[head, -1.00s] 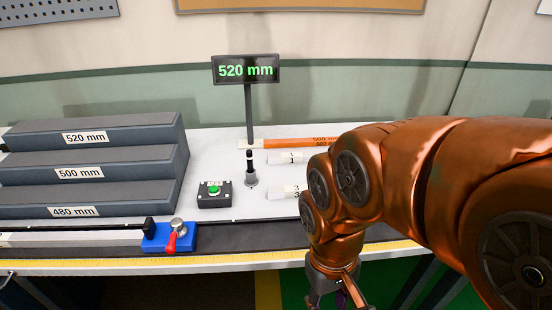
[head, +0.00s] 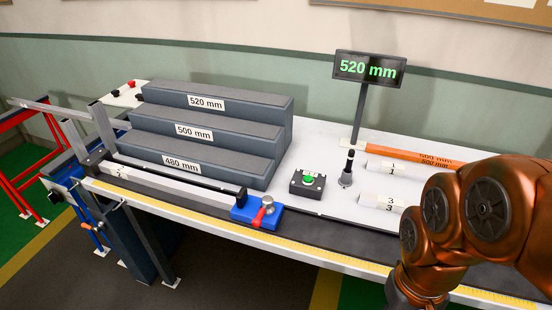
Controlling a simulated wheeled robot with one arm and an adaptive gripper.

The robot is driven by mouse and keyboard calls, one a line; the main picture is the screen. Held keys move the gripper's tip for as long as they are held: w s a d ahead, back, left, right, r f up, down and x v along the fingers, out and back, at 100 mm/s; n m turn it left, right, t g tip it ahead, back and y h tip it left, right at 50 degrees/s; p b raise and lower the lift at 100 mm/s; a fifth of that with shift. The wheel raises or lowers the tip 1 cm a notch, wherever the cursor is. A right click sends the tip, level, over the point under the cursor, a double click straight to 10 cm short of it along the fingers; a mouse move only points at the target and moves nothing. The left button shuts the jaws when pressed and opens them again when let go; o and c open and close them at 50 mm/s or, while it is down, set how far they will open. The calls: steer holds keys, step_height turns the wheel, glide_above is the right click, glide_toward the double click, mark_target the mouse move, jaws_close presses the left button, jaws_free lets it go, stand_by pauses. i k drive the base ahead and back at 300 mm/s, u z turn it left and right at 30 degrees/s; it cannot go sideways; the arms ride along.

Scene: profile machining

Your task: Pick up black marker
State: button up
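A black marker (head: 349,164) stands upright in a small grey holder (head: 346,181) on the white worktop. It is to the right of a black box with a green button, below the display post. My copper arm comes in from the lower right, in front of the bench. My gripper is below the bottom edge of the picture, so its fingers are hidden.
A "520 mm" display (head: 368,68) stands on a post behind the marker. The green-button box (head: 308,183) and a blue clamp (head: 257,212) lie to its left. White labelled profiles (head: 384,169) and orange bars (head: 412,155) lie right. Grey stepped blocks (head: 210,123) fill the left.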

mark_target(350, 158)
steer(key=u, duration=3)
steer(key=k, duration=0.85)
steer(key=z, duration=0.6)
